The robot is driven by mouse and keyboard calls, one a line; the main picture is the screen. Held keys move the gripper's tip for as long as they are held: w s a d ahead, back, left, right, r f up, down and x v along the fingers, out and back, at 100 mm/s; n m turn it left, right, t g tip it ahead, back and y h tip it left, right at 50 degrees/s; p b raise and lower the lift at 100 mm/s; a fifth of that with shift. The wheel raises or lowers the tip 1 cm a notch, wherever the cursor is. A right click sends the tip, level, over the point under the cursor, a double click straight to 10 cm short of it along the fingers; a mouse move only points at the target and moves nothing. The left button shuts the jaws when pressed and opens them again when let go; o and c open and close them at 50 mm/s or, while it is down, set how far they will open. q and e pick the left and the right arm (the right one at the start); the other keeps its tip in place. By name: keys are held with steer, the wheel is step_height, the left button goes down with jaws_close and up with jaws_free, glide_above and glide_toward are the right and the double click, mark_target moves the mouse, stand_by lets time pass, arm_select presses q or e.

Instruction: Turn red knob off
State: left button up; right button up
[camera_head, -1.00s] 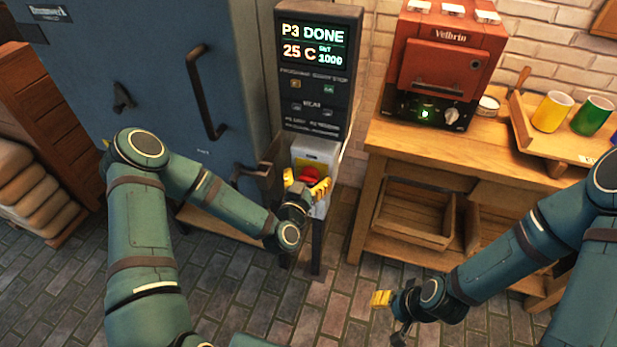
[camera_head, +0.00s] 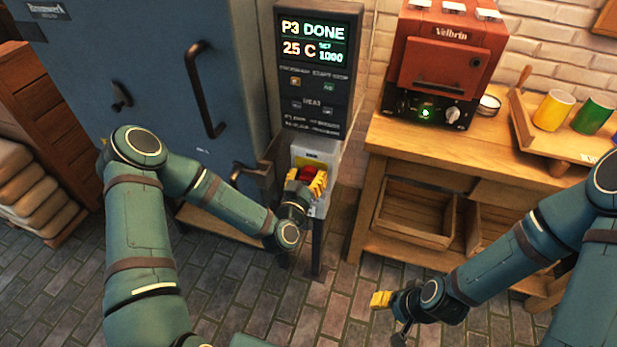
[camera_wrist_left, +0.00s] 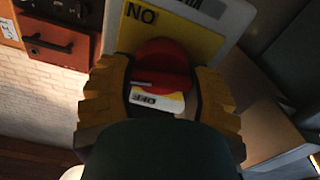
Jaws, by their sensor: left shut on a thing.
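The red knob (camera_head: 311,174) sits on a switch box with a yellow and white face (camera_head: 314,158), below the control panel. In the left wrist view the red knob (camera_wrist_left: 164,66) lies between the two yellow fingers, with a yellow plate marked "NO" above it and a white label below. My left gripper (camera_head: 307,183) is shut on the knob, with a finger on either side of it. My right gripper (camera_head: 382,300) hangs over the floor, away from the knob; its fingers look small and close together, and I cannot tell if they are apart.
The control panel (camera_head: 318,70) reads "P3 DONE" and "25 C". A blue kiln door with a dark handle (camera_head: 205,90) is at the left. A wooden bench (camera_head: 400,145) at the right carries a red oven (camera_head: 447,50) and cups. Brick floor is open in front.

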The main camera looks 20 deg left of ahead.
arm_select(q)
steer(key=n+b, duration=0.1)
steer(key=n, duration=0.3)
steer(key=shift+a+f+n, duration=0.1)
steer(key=shift+f+n, duration=0.05)
steer(key=shift+n, duration=0.15)
steer(key=n+b, duration=0.2)
steer(key=n, duration=0.2)
steer(key=shift+a+f, duration=0.1)
steer(key=n, duration=0.3)
steer(key=shift+f+n, duration=0.1)
steer(key=shift+n, duration=1.8)
steer(key=o, duration=1.1)
steer(key=shift+o, duration=0.2)
steer(key=shift+s, duration=0.1)
